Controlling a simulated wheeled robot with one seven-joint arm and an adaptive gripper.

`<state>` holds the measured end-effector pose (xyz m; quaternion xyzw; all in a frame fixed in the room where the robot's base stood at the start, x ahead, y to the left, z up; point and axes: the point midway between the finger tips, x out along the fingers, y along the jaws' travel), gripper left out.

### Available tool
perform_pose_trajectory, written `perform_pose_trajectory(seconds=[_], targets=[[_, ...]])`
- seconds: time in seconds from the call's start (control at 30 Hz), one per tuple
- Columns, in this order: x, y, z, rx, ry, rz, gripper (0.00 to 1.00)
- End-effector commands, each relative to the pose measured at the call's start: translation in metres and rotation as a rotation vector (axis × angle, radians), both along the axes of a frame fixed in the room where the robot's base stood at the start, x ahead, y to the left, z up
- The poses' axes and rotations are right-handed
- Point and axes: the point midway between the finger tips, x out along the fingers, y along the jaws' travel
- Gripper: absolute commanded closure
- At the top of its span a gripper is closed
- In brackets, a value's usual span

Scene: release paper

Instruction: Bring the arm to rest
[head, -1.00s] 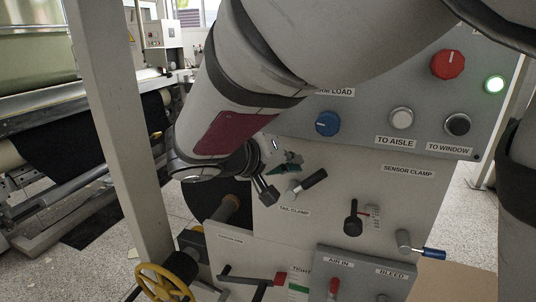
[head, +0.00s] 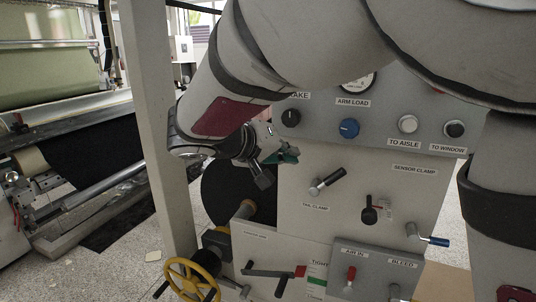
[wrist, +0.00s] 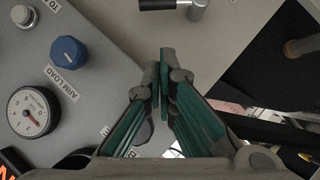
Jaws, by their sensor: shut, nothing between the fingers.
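My arm reaches across the head view from the upper right, bent, and its end hangs at the left edge of the grey machine panel. My gripper (head: 285,155) has dark green fingers and is empty, apart from the controls. In the wrist view my gripper (wrist: 161,62) shows its fingertips together with nothing between them. The tail clamp lever (head: 327,180) lies to the right of and below the gripper in the head view. It shows in part at the top of the wrist view (wrist: 170,4).
A yellow handwheel (head: 190,280) stands below, beside a pale post (head: 155,130). My arm hides part of the upper panel.

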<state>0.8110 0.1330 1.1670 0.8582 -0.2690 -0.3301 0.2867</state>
Motion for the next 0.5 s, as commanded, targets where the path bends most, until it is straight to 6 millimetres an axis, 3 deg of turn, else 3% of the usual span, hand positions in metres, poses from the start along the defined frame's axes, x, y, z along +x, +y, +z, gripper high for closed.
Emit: perform_pose_trajectory(seconds=[0.17,0.27,0.37,0.5], targets=[[-0.001,-0.002,0.0,0.002,0.003,-0.002,1.0],[-0.009,-0.017,0.001,0.02,0.037,-0.023,1.0],[-0.03,-0.051,0.002,0.07,0.116,-0.06,1.0],[-0.084,-0.106,0.001,0.194,0.273,-0.107,1.0]])
